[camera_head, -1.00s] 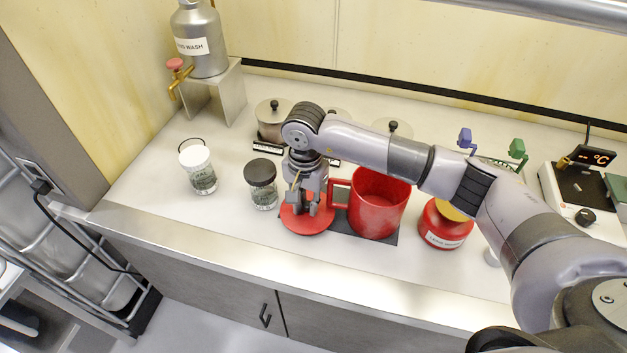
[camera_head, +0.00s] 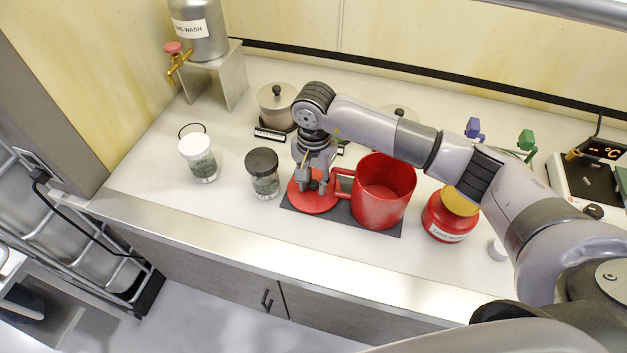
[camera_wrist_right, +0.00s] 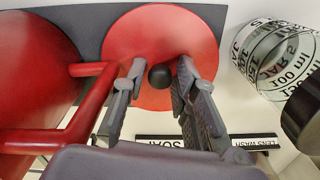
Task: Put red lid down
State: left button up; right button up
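The red lid (camera_head: 301,203) is a flat disc with a black knob. It lies level at the left end of the dark mat (camera_head: 352,220), beside the red mug (camera_head: 385,195). The mug's handle is close to the lid's edge. My right gripper (camera_head: 314,183) points down over the lid. The right wrist view shows the lid (camera_wrist_right: 125,40), its black knob (camera_wrist_right: 160,75) and the gripper (camera_wrist_right: 161,68). The fingers stand on either side of the knob, with a gap to each. My left gripper is not in view.
A black-lidded jar (camera_head: 263,175) and a white-lidded jar (camera_head: 199,158) stand left of the lid. A red pot (camera_head: 445,222) with a yellow top is right of the mug. A metal canister (camera_head: 277,105) stands behind. The front counter strip is clear.

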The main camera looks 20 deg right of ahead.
aim_at(314, 183)
jog(key=shift+s, duration=0.1)
jog(key=shift+r+p, duration=0.35)
jog(key=shift+p, duration=0.05)
notch_tip(314, 183, up, 12)
jog(key=b, duration=0.4)
jog(key=shift+f, duration=0.15)
jog(key=shift+f, duration=0.1)
